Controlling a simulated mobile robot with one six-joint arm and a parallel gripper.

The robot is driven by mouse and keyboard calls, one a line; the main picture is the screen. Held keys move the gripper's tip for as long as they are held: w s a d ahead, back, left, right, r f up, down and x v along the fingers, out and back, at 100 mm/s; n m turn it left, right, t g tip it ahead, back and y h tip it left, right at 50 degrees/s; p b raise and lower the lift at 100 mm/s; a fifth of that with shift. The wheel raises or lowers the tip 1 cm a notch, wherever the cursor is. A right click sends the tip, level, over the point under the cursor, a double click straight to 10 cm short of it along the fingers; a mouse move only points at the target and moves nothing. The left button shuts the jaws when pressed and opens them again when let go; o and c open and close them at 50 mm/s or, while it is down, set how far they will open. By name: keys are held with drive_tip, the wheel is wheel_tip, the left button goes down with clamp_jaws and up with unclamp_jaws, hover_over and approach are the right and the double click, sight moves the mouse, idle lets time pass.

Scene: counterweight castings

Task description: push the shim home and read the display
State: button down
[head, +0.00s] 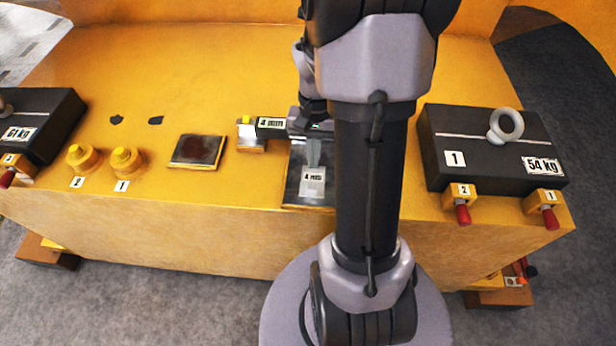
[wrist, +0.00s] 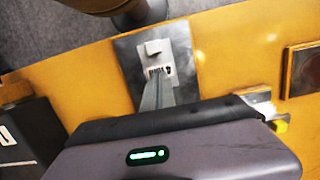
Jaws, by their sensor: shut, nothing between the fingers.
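A small light-grey piece with a white label (head: 313,183), likely the shim, lies on a dark metal plate (head: 308,201) at the middle of the yellow deck. In the wrist view the labelled piece (wrist: 156,66) shows a small raised tab. My gripper (head: 314,163) is shut and empty, its slim fingers slanting down to the edge of this piece. In the wrist view its fingertips (wrist: 158,84) are at the label's near edge; I cannot tell whether they touch. No display reading is legible. A black labelled bar (head: 271,123), its print unclear, lies beside my gripper.
A dark casting marked 54 kg (head: 488,150) with an eye ring and red-handled clamps (head: 462,211) stands right. A 61 kg casting (head: 40,112) stands left. Two yellow knobs (head: 126,160) and a dark red pad (head: 198,151) lie between.

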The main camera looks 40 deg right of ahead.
sight(312, 187)
drive_tip(key=s+a+b, duration=0.1)
drive_tip(key=a, duration=0.1)
drive_tip(key=s+a+f+b, duration=0.1)
drive_tip(key=s+a, duration=0.1)
drive_tip(key=shift+s+a, duration=0.1)
drive_tip(key=shift+s, duration=0.1)
drive_tip(key=shift+f, duration=0.25)
drive_tip(key=shift+s, duration=0.15)
drive_tip(key=shift+a+f, duration=0.1)
drive_tip(key=shift+w+d, duration=0.3)
drive_tip(key=shift+d, duration=0.1)
drive_tip(key=w+d+p, duration=0.1)
drive_tip(key=w+d, duration=0.1)
drive_tip(key=d, duration=0.1)
drive_tip(key=w+d+p, duration=0.2)
drive_tip(key=w+d, duration=0.1)
drive_tip(key=w+d+p, duration=0.1)
drive_tip(key=w+d, duration=0.2)
drive_tip(key=d, duration=0.1)
drive_tip(key=shift+w+d, duration=0.1)
drive_tip(key=shift+w, duration=0.1)
